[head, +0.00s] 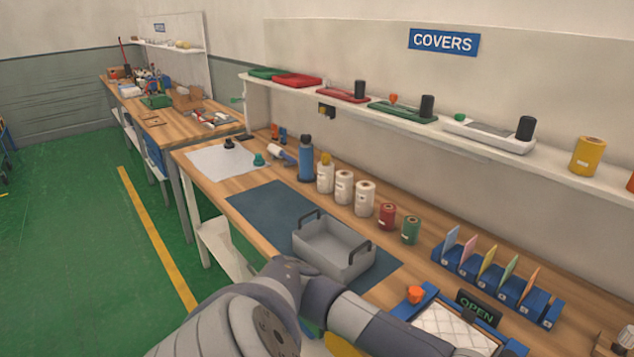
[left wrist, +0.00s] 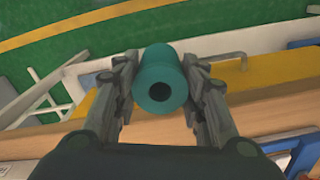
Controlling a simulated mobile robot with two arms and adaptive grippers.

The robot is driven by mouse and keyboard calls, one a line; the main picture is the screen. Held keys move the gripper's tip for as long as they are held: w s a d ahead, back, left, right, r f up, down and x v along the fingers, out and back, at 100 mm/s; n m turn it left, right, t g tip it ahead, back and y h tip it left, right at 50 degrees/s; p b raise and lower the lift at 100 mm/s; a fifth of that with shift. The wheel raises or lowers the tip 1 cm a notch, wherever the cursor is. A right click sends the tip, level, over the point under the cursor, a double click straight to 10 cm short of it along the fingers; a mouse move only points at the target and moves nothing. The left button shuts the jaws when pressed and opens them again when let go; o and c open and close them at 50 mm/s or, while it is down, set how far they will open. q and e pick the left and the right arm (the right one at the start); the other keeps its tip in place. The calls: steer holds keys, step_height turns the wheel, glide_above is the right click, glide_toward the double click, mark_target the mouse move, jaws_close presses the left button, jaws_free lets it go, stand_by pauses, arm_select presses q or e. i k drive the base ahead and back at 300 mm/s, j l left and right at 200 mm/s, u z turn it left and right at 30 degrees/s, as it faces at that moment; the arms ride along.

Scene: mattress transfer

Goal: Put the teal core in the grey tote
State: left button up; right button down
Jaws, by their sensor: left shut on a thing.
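The teal core (left wrist: 160,80), a short cylinder with a dark hole in its end, is held between the two fingers of my left gripper (left wrist: 163,88) in the left wrist view. Wooden table surface and a yellow band lie beyond it. The grey tote (head: 325,259) stands on a dark blue mat in the head view. It is open-topped with dark handles at its ends, and its visible inside looks empty. My left arm crosses the bottom of the head view in front of the tote; its gripper and the core do not show there. My right gripper is in neither view.
White, red and green rolls (head: 410,229) stand behind the tote. A blue card rack (head: 498,286) is to its right, with an orange knob (head: 415,293) and a blue tray nearer. The mat (head: 266,208) is bare left of the tote. A shelf (head: 400,125) runs above.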

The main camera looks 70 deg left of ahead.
mark_target(333, 256)
steer(key=k+j, duration=0.1)
steer(key=j, duration=0.95)
steer(key=k+j, duration=0.15)
steer(key=j, duration=0.85)
steer(key=k, duration=0.05)
